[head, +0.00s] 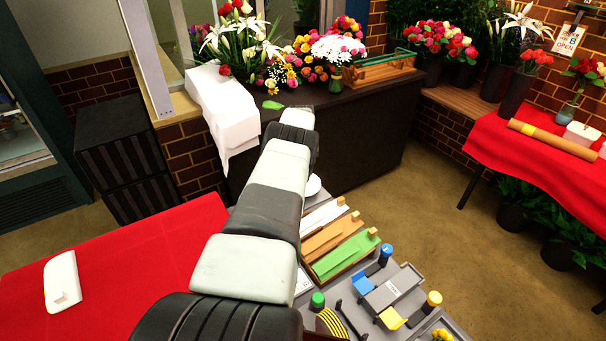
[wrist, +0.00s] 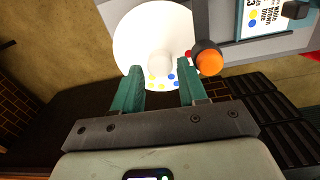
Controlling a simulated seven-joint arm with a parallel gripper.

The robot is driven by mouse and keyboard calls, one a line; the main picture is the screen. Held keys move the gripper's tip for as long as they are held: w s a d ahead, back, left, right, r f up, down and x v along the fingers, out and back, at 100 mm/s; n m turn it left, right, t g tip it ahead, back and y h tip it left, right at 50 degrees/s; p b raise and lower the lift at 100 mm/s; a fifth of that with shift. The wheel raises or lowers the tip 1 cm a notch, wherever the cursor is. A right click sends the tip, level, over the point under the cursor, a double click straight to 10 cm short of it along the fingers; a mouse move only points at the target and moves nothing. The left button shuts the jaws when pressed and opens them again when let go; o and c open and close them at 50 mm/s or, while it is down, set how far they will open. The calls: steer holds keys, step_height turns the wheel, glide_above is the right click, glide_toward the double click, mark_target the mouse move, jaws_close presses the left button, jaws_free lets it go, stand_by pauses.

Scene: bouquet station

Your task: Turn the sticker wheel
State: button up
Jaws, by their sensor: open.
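The sticker wheel (wrist: 128,40) is a white disc with blue, yellow and red dots near its edge and a pale round knob (wrist: 161,60) at its middle. My gripper (wrist: 160,72) is open, its two teal fingers apart on either side of the knob as seen in the wrist view. I cannot tell whether they touch it. A black part with an orange end (wrist: 209,62) sits at the wheel's right edge, beside the right finger. In the head view a small bit of white disc (head: 314,185), likely the wheel, shows beside my arm, which hides the gripper.
A printed card (wrist: 262,17) with coloured dots lies right of the wheel. The grey station holds white, orange and green sheets (head: 345,256) and blue and yellow tools. A red-covered table (head: 150,265) is at left; a dark flower counter (head: 365,140) stands behind.

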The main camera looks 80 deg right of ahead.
steer(key=shift+f, duration=0.75)
steer(key=c, duration=0.8)
steer(key=shift+o, duration=0.2)
steer(key=shift+a+m, duration=0.15)
steer(key=shift+m, duration=1.45)
steer(key=o, duration=0.8)
steer(key=shift+c, duration=0.2)
steer(key=shift+n, duration=0.3)
